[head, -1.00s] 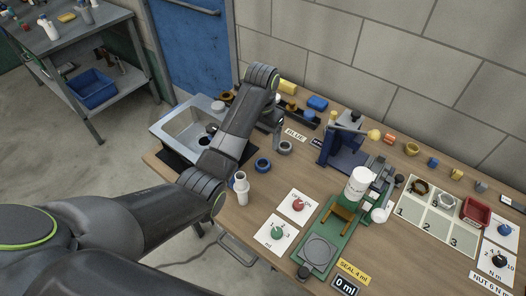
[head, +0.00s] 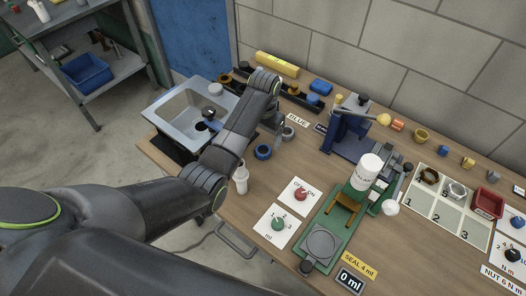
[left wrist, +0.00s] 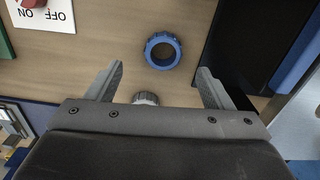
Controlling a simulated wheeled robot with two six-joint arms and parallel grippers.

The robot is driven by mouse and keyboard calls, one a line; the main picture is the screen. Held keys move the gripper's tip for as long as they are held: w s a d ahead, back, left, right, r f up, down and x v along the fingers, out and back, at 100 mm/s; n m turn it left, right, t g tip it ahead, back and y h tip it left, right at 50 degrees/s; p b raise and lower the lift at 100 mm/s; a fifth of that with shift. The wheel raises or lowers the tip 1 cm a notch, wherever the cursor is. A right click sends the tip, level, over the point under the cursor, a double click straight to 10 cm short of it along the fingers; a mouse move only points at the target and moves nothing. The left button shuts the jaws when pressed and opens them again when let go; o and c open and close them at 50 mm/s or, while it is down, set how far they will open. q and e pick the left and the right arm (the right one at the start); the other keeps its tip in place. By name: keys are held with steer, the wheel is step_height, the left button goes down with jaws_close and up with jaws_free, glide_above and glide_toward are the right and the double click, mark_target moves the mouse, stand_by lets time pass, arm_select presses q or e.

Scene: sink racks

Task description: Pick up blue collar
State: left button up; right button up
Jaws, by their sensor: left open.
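The blue collar (head: 263,152) is a ring lying flat on the wooden bench, right of the sink. In the left wrist view the blue collar (left wrist: 163,50) lies ahead of my left gripper (left wrist: 162,70), roughly centred between the fingers. The fingers are apart with nothing held between them. In the head view my left gripper (head: 280,124) is partly hidden behind its own arm, above the bench near the collar. My right gripper is not in view.
A grey collar (head: 288,132) lies just behind and right of the blue one. A white bottle (head: 241,178) stands in front, partly behind my arm. The sink (head: 180,108) is at left. The green stand (head: 334,224) and blue fixture (head: 346,130) are at right.

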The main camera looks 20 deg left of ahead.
mark_target(263, 145)
arm_select(q)
steer(key=shift+s+f, duration=0.1)
steer(key=shift+f, duration=0.55)
steer(key=f, duration=0.4)
steer(key=shift+w+a+p, duration=0.2)
steer(key=shift+w+p, duration=0.05)
steer(key=shift+p, duration=0.15)
steer(key=shift+f, duration=0.7)
